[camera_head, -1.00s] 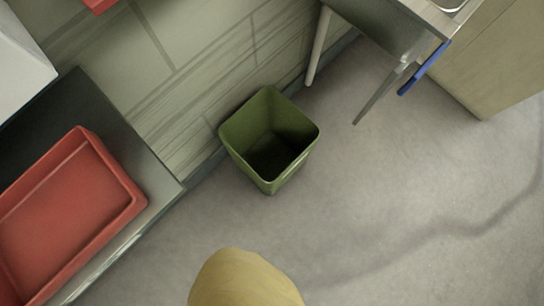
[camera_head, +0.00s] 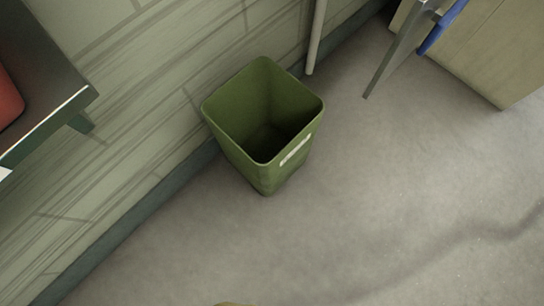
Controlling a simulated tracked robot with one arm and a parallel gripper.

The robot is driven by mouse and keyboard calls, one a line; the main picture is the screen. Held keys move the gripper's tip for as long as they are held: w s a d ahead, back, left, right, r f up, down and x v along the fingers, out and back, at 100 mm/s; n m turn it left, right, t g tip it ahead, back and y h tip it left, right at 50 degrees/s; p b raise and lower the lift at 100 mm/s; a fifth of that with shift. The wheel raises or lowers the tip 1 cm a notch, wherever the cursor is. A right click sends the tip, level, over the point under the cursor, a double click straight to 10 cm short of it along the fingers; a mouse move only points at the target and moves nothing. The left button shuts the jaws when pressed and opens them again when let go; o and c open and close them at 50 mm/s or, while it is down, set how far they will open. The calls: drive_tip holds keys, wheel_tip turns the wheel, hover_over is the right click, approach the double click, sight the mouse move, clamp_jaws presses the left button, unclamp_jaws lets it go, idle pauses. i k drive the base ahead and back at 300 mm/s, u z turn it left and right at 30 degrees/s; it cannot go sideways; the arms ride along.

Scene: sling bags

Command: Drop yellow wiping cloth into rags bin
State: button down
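A green square bin (camera_head: 262,178) stands upright on the floor against the wall, with a white label on its front right side. Its dark inside looks empty, though the bottom is in deep shadow. Only a thin tan-yellow sliver, which looks like the edge of the yellow cloth (camera_head: 235,304), shows at the bottom edge of the view, nearer to me than the bin and apart from it in the picture. The rest of it is hidden below the frame. My gripper is not visible, so its hold on the cloth does not show.
A dark-topped counter (camera_head: 40,75) with a red tray (camera_head: 8,100) juts in at the upper left. A pale post (camera_head: 317,38), a metal leg (camera_head: 396,55) and a blue handle (camera_head: 442,28) are beyond the bin. The grey floor (camera_head: 400,190) on the right is clear.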

sight(265, 121)
drive_tip(key=k, duration=0.55)
drive_tip(key=z, duration=0.4)
drive_tip(key=i, duration=1.8)
drive_tip(key=u, duration=0.65)
drive_tip(key=k, duration=0.75)
drive_tip(key=u, duration=0.15)
drive_tip(key=i, duration=0.85)
drive_tip(key=z, duration=0.1)
